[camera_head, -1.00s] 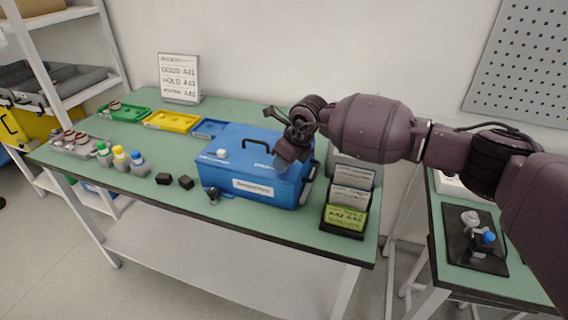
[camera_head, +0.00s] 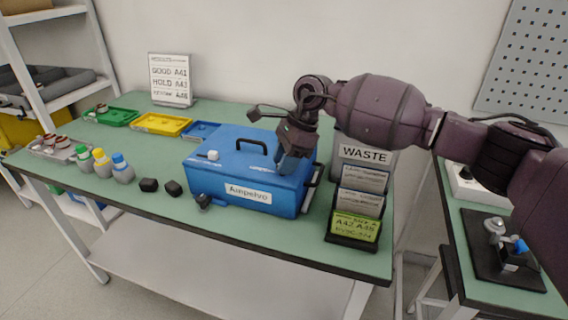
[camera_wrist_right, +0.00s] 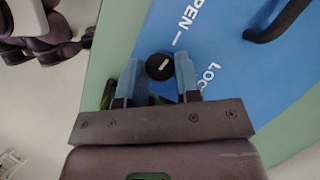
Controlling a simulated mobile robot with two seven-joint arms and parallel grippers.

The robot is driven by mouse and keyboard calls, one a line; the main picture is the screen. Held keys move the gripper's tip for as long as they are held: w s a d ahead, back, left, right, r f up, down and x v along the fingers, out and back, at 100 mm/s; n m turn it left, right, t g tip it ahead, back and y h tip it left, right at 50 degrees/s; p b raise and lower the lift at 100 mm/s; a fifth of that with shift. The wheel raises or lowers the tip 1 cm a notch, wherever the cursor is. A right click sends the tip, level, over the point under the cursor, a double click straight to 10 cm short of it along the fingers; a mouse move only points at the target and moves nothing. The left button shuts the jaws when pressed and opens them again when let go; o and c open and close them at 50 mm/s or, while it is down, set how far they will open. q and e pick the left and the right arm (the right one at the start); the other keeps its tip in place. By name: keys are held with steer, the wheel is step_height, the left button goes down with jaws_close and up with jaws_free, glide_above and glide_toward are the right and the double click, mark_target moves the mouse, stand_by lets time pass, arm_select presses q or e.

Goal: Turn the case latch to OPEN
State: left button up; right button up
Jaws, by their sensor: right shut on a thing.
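The blue case (camera_head: 240,175) stands on the green table with a black handle (camera_head: 252,146) on its lid; the handle also shows in the right wrist view (camera_wrist_right: 283,20). The latch is a round black knob (camera_wrist_right: 160,67) with a white line, beside the printed words OPEN (camera_wrist_right: 187,17) and LOCK, which is partly cut off (camera_wrist_right: 208,76). My right gripper (camera_head: 284,166) is over the right end of the lid. In the wrist view its blue fingers (camera_wrist_right: 158,75) are shut on the knob, one on each side. My left gripper is out of view.
Card holders and a WASTE sign (camera_head: 364,155) stand close right of the case. Small black blocks (camera_head: 161,187) and capped bottles (camera_head: 122,168) are to the left. Green, yellow (camera_head: 161,116) and blue trays lie behind. A second table (camera_head: 470,270) is at the right.

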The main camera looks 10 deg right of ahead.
steer(key=shift+w+f+n+g+b, duration=0.15)
steer(key=shift+n+g+b, duration=0.2)
steer(key=shift+n, duration=0.35)
steer(key=shift+r+n, duration=0.2)
steer(key=shift+n, duration=0.1)
steer(key=o, duration=0.9)
steer(key=shift+o, duration=0.2)
steer(key=v, duration=1)
steer(key=shift+r, duration=0.45)
steer(key=shift+f, duration=0.1)
